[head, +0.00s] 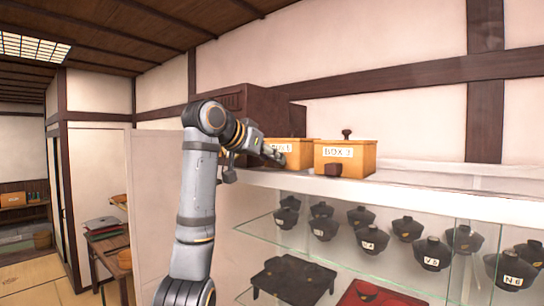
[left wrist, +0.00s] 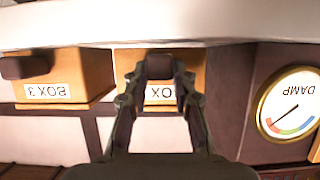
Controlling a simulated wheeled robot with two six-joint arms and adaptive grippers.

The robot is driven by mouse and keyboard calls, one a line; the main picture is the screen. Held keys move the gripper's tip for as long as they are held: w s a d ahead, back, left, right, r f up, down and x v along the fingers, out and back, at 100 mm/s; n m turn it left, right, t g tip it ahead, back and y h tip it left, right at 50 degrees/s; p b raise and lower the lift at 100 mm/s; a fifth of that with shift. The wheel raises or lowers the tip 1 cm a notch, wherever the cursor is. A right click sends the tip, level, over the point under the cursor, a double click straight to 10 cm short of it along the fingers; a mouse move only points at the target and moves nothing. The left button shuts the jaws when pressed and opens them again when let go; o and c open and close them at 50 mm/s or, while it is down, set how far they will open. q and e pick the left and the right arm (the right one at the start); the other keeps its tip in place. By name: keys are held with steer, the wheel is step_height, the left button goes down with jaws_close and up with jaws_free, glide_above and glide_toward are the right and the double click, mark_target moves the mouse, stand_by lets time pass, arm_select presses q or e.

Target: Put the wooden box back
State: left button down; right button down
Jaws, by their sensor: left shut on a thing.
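A yellow-brown wooden box labelled BOX 1 (head: 300,153) stands on the white cabinet top. It also shows upside down in the left wrist view (left wrist: 192,66), its label partly hidden by my fingers. My left gripper (head: 274,158) reaches its front from the left. In the left wrist view the fingers (left wrist: 163,88) are shut on the small dark front handle (left wrist: 165,68) of this box. The box's left part is hidden by the gripper in the head view. My right gripper is not in view.
A similar box, BOX 3 (head: 358,158), stands just right, with a dark knob on top. A dark wooden cabinet (head: 262,101) stands behind left, bearing a DAMP dial (left wrist: 291,104). Glass shelves below hold black lidded bowls (head: 368,242). The white top (head: 440,196) is clear to the right.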

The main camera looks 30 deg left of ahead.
arm_select(q)
steer(key=shift+w+a+f, duration=0.15)
steer(key=shift+a, duration=0.25)
steer(key=c, duration=1.4)
jaws_free()
steer(key=shift+a, duration=0.1)
steer(key=o, duration=0.3)
steer(key=shift+d, duration=0.4)
steer(key=b+v, duration=0.3)
steer(key=v, duration=0.4)
steer(key=shift+s+a, duration=0.2)
steer(key=shift+s, duration=0.05)
steer(key=shift+s, duration=0.1)
